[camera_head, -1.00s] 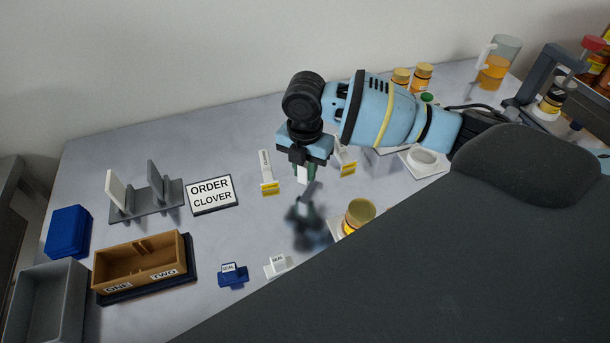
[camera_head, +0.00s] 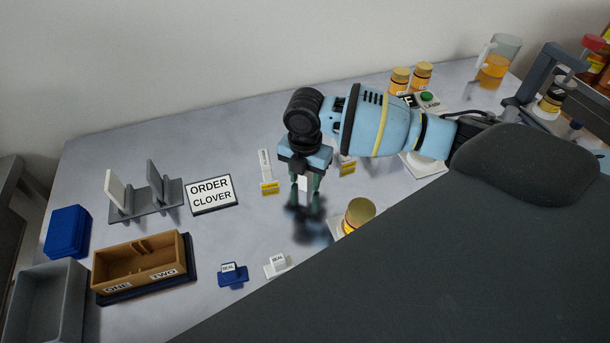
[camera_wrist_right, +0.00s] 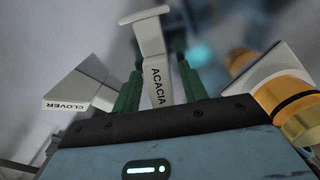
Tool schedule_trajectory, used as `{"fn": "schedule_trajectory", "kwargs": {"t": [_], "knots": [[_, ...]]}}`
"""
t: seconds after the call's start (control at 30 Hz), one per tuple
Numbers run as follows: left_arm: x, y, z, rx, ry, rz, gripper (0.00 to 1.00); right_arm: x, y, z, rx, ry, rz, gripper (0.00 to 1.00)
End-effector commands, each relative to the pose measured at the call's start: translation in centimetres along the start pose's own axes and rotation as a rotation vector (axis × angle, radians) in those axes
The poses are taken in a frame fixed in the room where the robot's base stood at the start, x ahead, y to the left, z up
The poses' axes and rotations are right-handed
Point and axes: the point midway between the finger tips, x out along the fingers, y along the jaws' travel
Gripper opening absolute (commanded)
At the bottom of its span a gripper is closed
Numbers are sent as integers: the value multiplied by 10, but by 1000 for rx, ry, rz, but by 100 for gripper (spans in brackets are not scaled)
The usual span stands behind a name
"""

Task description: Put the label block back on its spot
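My right gripper (camera_head: 306,195) points down over the middle of the table, a little above it. Its green fingers are shut on a white label block (camera_wrist_right: 158,60) reading ACACIA, which also shows as a small white patch between the fingers in the head view. The CLOVER label block (camera_head: 264,163) stands just left of the gripper with a yellow tag at its foot; it also shows at left in the wrist view (camera_wrist_right: 78,92). Another white block with a yellow tag (camera_head: 347,168) stands to the right, partly behind my arm. The ACACIA block's spot cannot be made out. My left gripper is not in view.
A gold-lidded jar (camera_head: 360,212) stands close right of the gripper. An ORDER CLOVER sign (camera_head: 211,194), a grey rack (camera_head: 158,203) and a brown box (camera_head: 140,260) are at left. Blue and white SEAL pieces (camera_head: 233,274) lie in front.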

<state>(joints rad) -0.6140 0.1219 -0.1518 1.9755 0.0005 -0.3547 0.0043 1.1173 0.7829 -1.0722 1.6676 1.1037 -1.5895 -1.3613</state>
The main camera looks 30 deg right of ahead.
Motion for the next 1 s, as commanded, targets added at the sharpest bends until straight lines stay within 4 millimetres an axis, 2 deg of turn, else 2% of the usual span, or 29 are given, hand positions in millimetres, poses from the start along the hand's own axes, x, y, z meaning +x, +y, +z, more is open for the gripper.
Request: {"fn": "schedule_trajectory", "kwargs": {"t": [0.23, 0.37, 0.8, 1.0], "knots": [[0, 1, -1, -4, 2, 0, 78, -2, 0, 0, 0, 0, 1, 43], [0, 2, -3, -7, 6, -1, 78, -14, 1, 0, 0, -1, 2, 43], [-1, 0, -13, -3, 24, -4, 78, -97, 1, 0, -1, -1, 3, 43], [-1, -2, -13, 5, 24, -5, 78, -119, 1, 0, 0, 0, 1, 43]]}}
